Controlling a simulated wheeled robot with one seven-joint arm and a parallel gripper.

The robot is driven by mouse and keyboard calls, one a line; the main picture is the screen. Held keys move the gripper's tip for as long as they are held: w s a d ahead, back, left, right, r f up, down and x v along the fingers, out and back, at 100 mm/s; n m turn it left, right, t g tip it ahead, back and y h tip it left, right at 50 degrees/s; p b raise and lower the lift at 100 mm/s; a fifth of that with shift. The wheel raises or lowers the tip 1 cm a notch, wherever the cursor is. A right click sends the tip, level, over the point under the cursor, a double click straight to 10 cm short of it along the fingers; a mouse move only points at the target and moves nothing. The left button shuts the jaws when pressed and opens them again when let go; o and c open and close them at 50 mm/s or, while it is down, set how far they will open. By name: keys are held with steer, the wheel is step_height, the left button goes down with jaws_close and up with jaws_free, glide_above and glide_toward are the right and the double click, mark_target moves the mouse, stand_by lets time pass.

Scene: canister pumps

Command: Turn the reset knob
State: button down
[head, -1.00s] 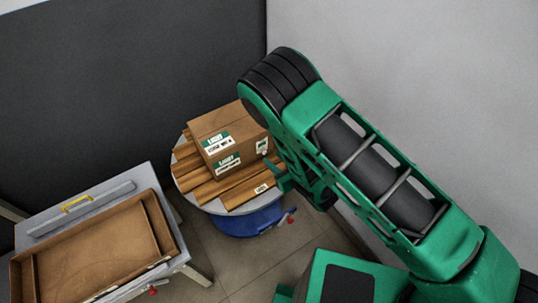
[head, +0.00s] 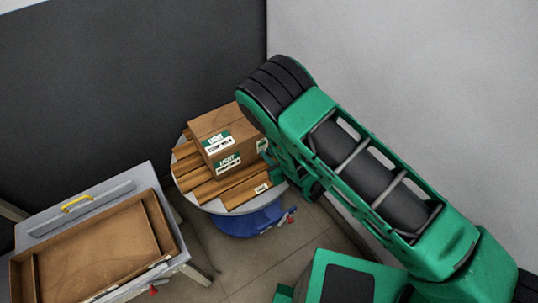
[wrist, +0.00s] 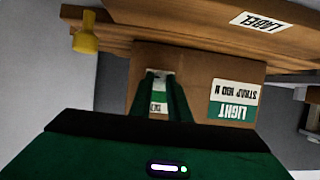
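A small yellow knob-like piece (wrist: 86,34) shows at the upper left of the wrist view, by the edge of the brown planks. I cannot tell whether it is the reset knob, and I see no such piece on the planks in the head view. My gripper's two green fingers (wrist: 161,76) point at a cardboard box (wrist: 190,68), with a narrow gap between them. A box label shows through that gap, so nothing is held. In the head view my arm hides most of the gripper, beside the right side of the box (head: 226,137).
The box and brown planks (head: 247,192) lie on a round grey top over a blue base (head: 247,222) with a red-tipped lever (head: 291,220). A grey table (head: 150,172) with a brown tray (head: 166,232) and yellow handle (head: 76,203) stands left. Walls close in behind and right.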

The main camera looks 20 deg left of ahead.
steer(key=shift+w+n+t, duration=0.1)
steer(key=shift+n+t, duration=0.3)
steer(key=shift+n, duration=0.1)
steer(key=shift+h, duration=0.3)
steer(key=shift+f+n+t+h, duration=0.15)
steer(key=shift+n+t+h, duration=0.15)
steer(key=shift+n+t, duration=0.6)
steer(key=shift+s+a+f+n+t+h, duration=0.15)
steer(key=shift+s+n+t, duration=0.1)
steer(key=shift+n, duration=0.5)
steer(key=shift+s+a+f+n+t+h, duration=0.1)
steer(key=shift+s+n+t+h, duration=0.15)
steer(key=shift+n, duration=0.55)
steer(key=shift+s+a+f+n+t+h, duration=0.15)
steer(key=shift+n+t, duration=0.15)
steer(key=shift+n, duration=0.45)
steer(key=n+t, duration=0.1)
steer(key=n, duration=0.2)
steer(key=shift+s+f+t, duration=0.15)
steer(key=shift+t, duration=0.25)
steer(key=shift+n, duration=0.3)
steer(key=c, duration=1.8)
jaws_free()
steer(key=shift+o, duration=0.7)
